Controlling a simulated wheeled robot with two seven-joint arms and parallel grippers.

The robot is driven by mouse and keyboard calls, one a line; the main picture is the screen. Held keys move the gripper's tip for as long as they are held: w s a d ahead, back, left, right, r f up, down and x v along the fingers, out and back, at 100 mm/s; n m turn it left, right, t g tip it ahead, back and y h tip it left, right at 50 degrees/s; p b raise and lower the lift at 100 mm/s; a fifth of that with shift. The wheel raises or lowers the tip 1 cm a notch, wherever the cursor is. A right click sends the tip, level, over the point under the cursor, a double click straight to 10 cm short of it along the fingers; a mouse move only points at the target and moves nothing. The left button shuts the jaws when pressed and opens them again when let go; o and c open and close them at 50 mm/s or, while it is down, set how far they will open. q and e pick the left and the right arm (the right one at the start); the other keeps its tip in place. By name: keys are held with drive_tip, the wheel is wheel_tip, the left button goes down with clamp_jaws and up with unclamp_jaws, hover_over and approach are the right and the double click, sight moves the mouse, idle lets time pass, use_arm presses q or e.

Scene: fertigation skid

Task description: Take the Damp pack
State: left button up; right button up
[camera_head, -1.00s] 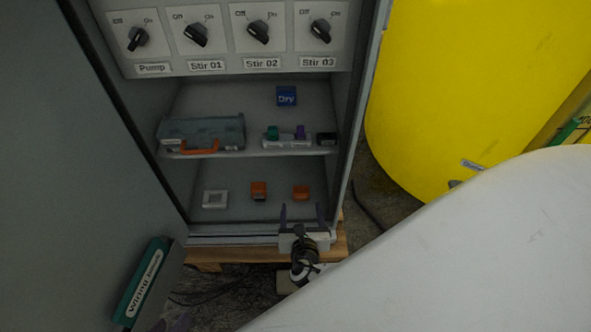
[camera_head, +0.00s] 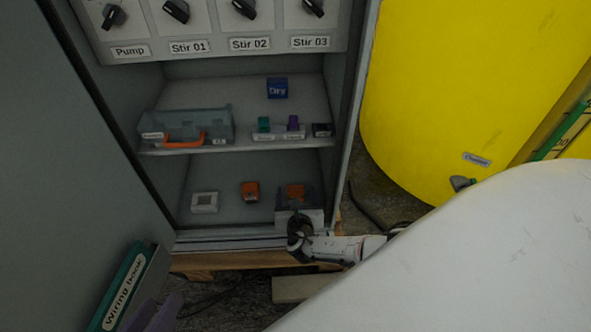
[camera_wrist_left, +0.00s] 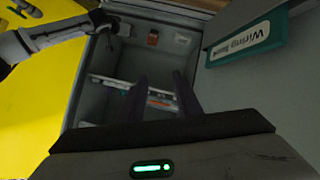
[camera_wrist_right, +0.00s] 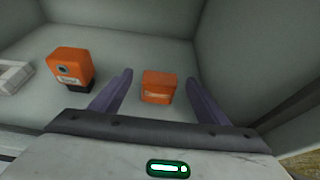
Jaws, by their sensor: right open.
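A small orange pack (camera_head: 295,191) sits on the cabinet's lower shelf at the right; its label is too small to read, so I cannot tell if it is the Damp pack. It also shows in the right wrist view (camera_wrist_right: 158,87). My right gripper (camera_head: 296,200) is open, its purple fingers on either side of that pack, which lies ahead between the tips in the right wrist view (camera_wrist_right: 158,88). No contact is visible. A blue "Dry" pack (camera_head: 277,88) stands on the upper shelf. My left gripper (camera_head: 160,312) is open and empty outside, low beside the door.
Another orange item (camera_head: 250,192) and a white square item (camera_head: 204,202) stand left on the lower shelf. A clear toolbox (camera_head: 190,125) sits above. The cabinet door (camera_head: 85,170) with a wiring book (camera_head: 122,288) is at left; a yellow tank (camera_head: 450,100) is at right.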

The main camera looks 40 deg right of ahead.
drive_tip(key=c, duration=1.2)
drive_tip(key=shift+r, duration=0.15)
